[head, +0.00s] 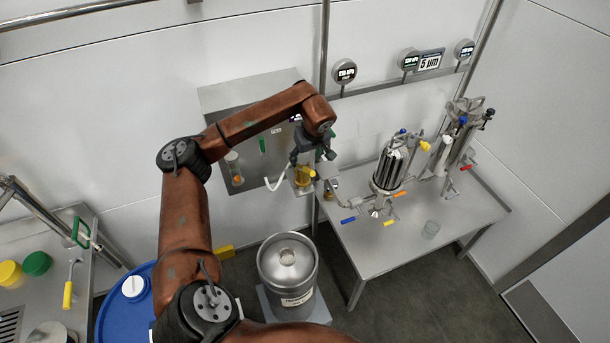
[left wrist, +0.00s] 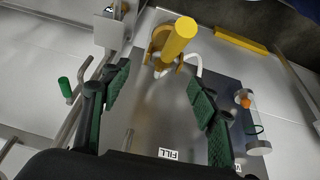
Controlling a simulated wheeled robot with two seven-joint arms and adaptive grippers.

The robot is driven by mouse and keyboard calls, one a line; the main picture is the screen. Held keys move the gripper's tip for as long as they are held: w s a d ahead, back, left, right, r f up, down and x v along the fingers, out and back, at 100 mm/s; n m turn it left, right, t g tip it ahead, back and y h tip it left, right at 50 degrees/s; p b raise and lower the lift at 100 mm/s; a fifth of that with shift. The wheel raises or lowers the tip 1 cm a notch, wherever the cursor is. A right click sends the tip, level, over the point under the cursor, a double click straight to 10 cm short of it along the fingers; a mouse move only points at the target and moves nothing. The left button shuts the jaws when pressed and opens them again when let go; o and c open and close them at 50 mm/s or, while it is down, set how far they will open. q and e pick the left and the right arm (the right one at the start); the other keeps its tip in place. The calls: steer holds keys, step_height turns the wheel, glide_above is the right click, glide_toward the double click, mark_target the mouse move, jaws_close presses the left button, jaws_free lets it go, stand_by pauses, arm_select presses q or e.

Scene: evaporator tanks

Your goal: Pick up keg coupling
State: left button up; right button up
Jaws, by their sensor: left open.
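The keg coupling (head: 303,177) hangs in front of the steel wall panel, with a yellow handle and a white hose running from it. In the left wrist view the coupling (left wrist: 178,40) shows at the top centre, its yellow handle pointing toward the camera. My left gripper (head: 307,158) is just above and beside it in the head view. In the left wrist view the left gripper (left wrist: 158,76) has its green-padded fingers wide apart, with nothing between them. The coupling lies beyond the fingertips. My right gripper is in neither view.
A steel keg (head: 288,262) stands on the floor below. A steel table (head: 385,262) with filter housings (head: 392,165) is to the right. The wall panel (left wrist: 160,110) with a FILL label is close behind the gripper. A blue drum (head: 122,310) stands at lower left.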

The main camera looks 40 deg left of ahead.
mark_target(302, 166)
arm_select(q)
steer(key=x, duration=0.4)
steer(key=shift+s+a, duration=0.15)
steer(key=shift+s, duration=0.05)
steer(key=x, duration=0.5)
steer(key=shift+f+b, duration=0.1)
steer(key=shift+b, duration=0.2)
jaws_close()
stand_by(0.4)
